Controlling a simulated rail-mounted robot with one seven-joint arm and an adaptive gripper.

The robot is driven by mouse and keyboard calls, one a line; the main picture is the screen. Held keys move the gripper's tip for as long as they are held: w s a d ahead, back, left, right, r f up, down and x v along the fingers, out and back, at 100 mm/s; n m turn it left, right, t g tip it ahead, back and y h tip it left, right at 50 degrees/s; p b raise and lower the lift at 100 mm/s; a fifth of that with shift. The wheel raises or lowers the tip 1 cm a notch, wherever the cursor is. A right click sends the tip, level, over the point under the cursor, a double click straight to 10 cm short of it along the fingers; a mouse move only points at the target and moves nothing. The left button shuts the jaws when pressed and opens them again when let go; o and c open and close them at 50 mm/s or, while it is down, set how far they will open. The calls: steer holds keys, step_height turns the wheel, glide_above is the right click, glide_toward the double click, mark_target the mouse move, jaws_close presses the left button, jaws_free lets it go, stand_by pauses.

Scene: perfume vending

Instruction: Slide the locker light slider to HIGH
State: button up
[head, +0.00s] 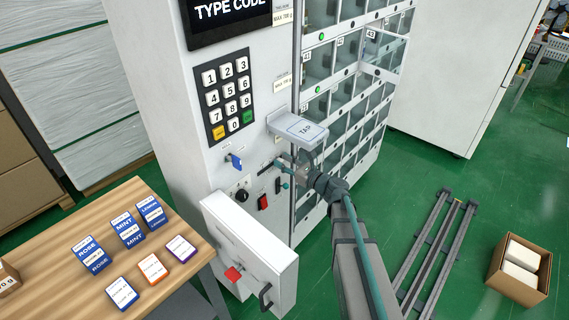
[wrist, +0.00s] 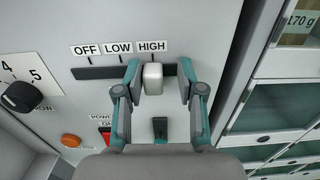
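In the wrist view, the light slider's pale knob (wrist: 153,78) sits on a dark horizontal track (wrist: 95,72), directly below the HIGH label (wrist: 153,47). The LOW label (wrist: 118,48) and OFF label (wrist: 86,50) are to its left. My gripper (wrist: 159,74) straddles the knob with its fingers apart. The left finger is at or very near the knob's left side; I cannot tell if it touches. A clear gap shows on the right. In the head view, my gripper (head: 284,174) is at the machine's front panel, and it hides most of the slider.
A dial (wrist: 20,97), an orange button (wrist: 71,140) and a red power switch (wrist: 105,135) lie below left of the track. In the head view, the TAP shelf (head: 299,128) juts out above my gripper, and an open white door (head: 250,243) stands below left. Glass lockers (head: 345,90) are to the right.

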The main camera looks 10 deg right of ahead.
steer(key=shift+s, duration=0.15)
steer(key=v, duration=1.1)
steer(key=shift+s+d, duration=0.25)
steer(key=shift+d, duration=0.1)
